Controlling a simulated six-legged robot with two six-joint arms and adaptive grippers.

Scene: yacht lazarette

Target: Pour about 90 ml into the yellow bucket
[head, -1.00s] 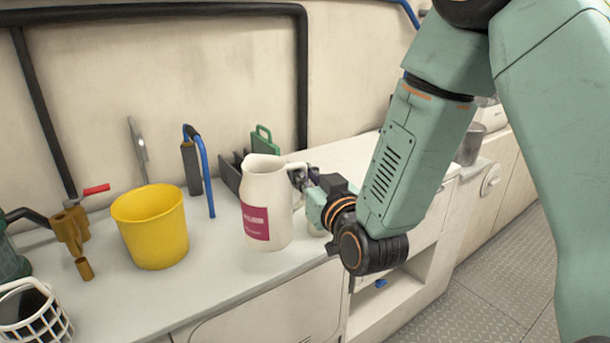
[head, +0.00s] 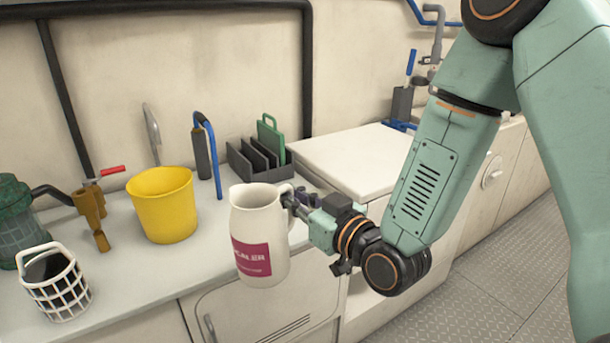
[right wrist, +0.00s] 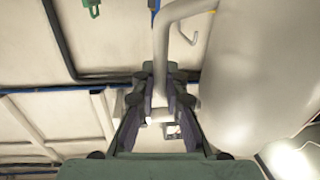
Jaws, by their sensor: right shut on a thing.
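The yellow bucket (head: 163,212) stands upright on the white counter, left of centre in the head view. A cream pitcher (head: 257,222) with a magenta label is upright to the right of the bucket and nearer to me. My right gripper (head: 293,199) is shut on the pitcher's handle, on its right side. The pitcher appears held up in front of the counter's front edge. In the right wrist view the pitcher's body (right wrist: 262,70) fills the right side, with the handle between the fingers (right wrist: 160,105). The contents of the pitcher and bucket are hidden. My left gripper is out of view.
A white basket (head: 56,288) stands at the counter's front left, with a bronze valve (head: 92,208) and green strainer (head: 20,220) behind it. A blue-handled tool (head: 210,150) and a dark rack (head: 262,162) stand behind. Counter between bucket and pitcher is clear.

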